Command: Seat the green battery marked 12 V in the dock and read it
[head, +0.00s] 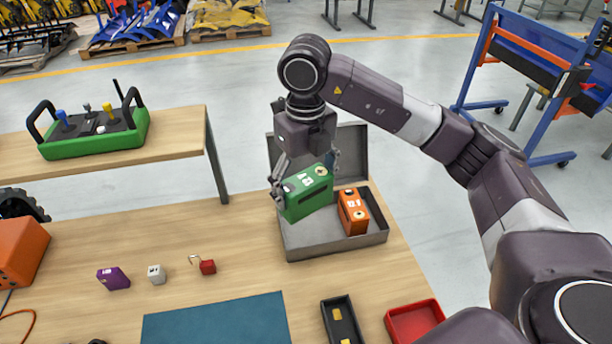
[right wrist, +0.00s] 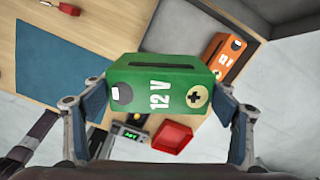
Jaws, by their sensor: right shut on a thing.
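The green battery (head: 306,200) is held in my right gripper (head: 306,182), above the left part of an open grey metal case. In the right wrist view the battery (right wrist: 160,80) reads 12 V and sits between both fingers. The black dock (head: 327,314) with yellow contacts lies at the table's front edge, partly cut off. The right wrist view shows a small lit display (right wrist: 132,136) beside it, its reading unclear. My left gripper is not in view.
The grey case (head: 300,252) has its lid up at the back. A red tray (head: 436,309) is right of the dock. A blue mat (head: 215,322), a purple block (head: 113,279), a white die (head: 157,274) and a red padlock (head: 207,267) lie left.

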